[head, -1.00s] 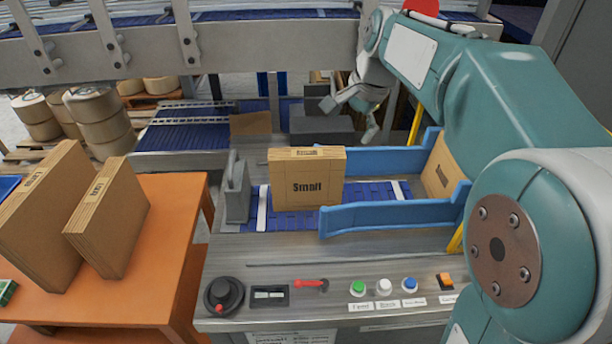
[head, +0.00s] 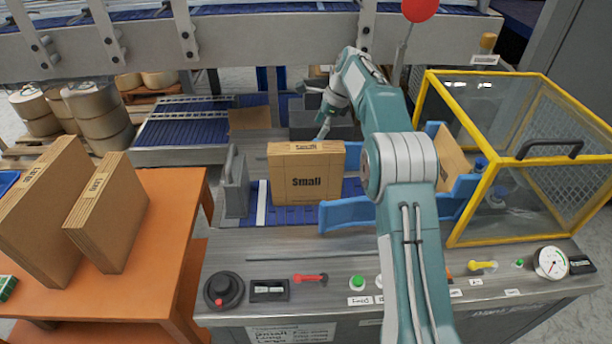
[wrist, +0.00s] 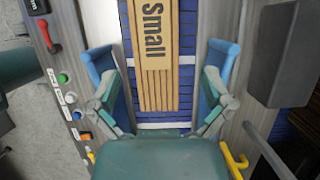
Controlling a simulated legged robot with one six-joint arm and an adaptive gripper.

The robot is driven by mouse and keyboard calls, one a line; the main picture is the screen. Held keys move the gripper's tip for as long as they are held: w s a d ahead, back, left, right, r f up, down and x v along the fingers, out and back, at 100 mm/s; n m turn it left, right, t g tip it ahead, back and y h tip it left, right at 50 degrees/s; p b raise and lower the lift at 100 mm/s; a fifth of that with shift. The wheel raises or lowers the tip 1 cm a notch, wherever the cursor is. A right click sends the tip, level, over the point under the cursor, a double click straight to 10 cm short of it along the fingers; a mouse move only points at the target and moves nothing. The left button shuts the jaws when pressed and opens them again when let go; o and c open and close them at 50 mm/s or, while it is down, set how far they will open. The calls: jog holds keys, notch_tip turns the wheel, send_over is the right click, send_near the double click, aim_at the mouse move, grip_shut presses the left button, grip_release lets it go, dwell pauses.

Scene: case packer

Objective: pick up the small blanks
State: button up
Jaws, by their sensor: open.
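The small blanks (head: 305,182) are a tan cardboard stack marked "Small", standing upright on the blue belt of the machine. In the wrist view the stack (wrist: 157,40) shows from above, with its label at the top. My gripper (head: 314,109) is open and empty, beyond the stack in the head view. In the wrist view its two fingers (wrist: 160,90) are spread wide, and the near end of the stack shows between and ahead of them. The height of the fingers above the stack is hard to tell.
Blue guide rails (head: 345,216) flank the belt, right of the stack. A grey upright plate (head: 235,188) stands at its left. A yellow-framed guard (head: 520,150) is at the right. Two more cardboard stacks (head: 108,212) stand on the orange table (head: 160,235). Controls line the front edge.

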aim_at(310, 146)
jog(key=x, duration=0.4)
jog(key=shift+a+f, duration=0.2)
jog(key=shift+f, duration=0.15)
jog(key=shift+s+a+x, duration=0.1)
jog(key=shift+x, duration=1.25)
jog(key=shift+s+a+x, duration=0.1)
jog(key=shift+a+x, duration=0.05)
jog(key=shift+x, duration=1.2)
jog(key=shift+r, duration=0.1)
jog(key=shift+c, duration=0.3)
jog(key=c, duration=1)
